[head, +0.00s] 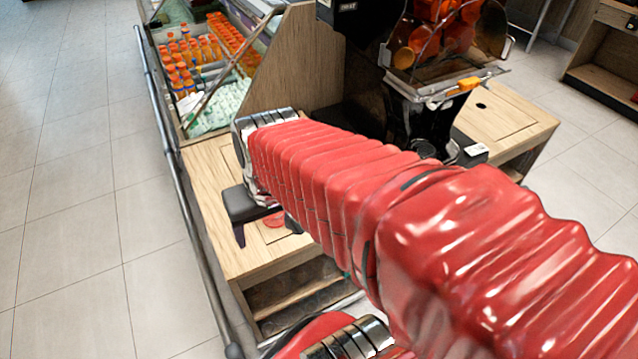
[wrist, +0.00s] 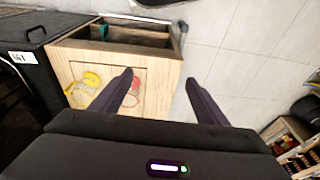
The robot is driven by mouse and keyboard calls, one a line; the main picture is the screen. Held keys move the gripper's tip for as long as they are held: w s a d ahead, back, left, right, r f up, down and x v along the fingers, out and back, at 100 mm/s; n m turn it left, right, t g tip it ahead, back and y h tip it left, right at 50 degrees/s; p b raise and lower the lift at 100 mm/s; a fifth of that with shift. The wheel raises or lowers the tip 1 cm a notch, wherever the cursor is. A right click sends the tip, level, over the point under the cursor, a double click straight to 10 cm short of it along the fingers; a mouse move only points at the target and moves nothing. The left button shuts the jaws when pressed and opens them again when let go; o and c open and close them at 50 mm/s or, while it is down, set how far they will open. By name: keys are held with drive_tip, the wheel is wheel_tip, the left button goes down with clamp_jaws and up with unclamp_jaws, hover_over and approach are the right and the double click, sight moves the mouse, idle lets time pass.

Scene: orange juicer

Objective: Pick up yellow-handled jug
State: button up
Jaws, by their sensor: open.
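In the wrist view, the yellow-handled jug (wrist: 88,82) is on the light wooden counter (wrist: 165,68), left of my gripper (wrist: 159,77). Its yellow handle shows clearly; its clear body is hard to make out. My gripper is open and empty, fingers apart. A red item (wrist: 138,79), perhaps another jug's handle, lies just behind the left fingertip and is partly hidden. In the head view, my gripper (head: 265,231) is over the counter near a red shape (head: 274,219); my arm hides the yellow-handled jug.
The orange juicer (head: 440,60) stands at the back, behind my arm. A chilled display of orange bottles (head: 195,55) is at the left, with a metal rail (head: 165,130) along it. Tiled floor (head: 70,200) is free at the left.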

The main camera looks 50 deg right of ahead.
drive_tip(key=d+f+m+t+y, duration=0.1)
drive_tip(key=d+f+m+y, duration=0.3)
drive_tip(key=f+m, duration=0.45)
drive_tip(key=d+f+m+t+y, duration=0.2)
drive_tip(key=d+f+m+y, duration=0.1)
drive_tip(key=f+m+y, duration=0.6)
drive_tip(key=w+d+f+m+t+h, duration=0.1)
drive_tip(key=d+f+m+t+h, duration=0.1)
drive_tip(key=d+m+t+h, duration=0.1)
drive_tip(key=w+d+f+m+t+h, duration=0.2)
drive_tip(key=d+f+m+t+h, duration=0.1)
drive_tip(key=d+m, duration=0.3)
drive_tip(key=w+d+f+m+t+h, duration=0.2)
drive_tip(key=d+m+t+h, duration=0.2)
drive_tip(key=d, duration=0.4)
drive_tip(key=shift+f+m+t+h, duration=0.15)
drive_tip(key=shift+m+t+h, duration=0.3)
drive_tip(key=shift+t, duration=0.15)
drive_tip(key=d+h, duration=0.1)
drive_tip(key=d, duration=0.1)
drive_tip(key=d+m+h, duration=0.1)
drive_tip(key=d, duration=0.1)
drive_tip(key=d+m+h, duration=0.1)
drive_tip(key=h, duration=0.1)
drive_tip(key=shift+s+d+r+t, duration=0.15)
drive_tip(key=shift+d+r+t, duration=0.2)
drive_tip(key=shift+d+t, duration=0.05)
drive_tip(key=shift+d+r+m+h, duration=0.15)
drive_tip(key=shift+d+m+h, duration=0.1)
drive_tip(key=shift+d+m, duration=0.1)
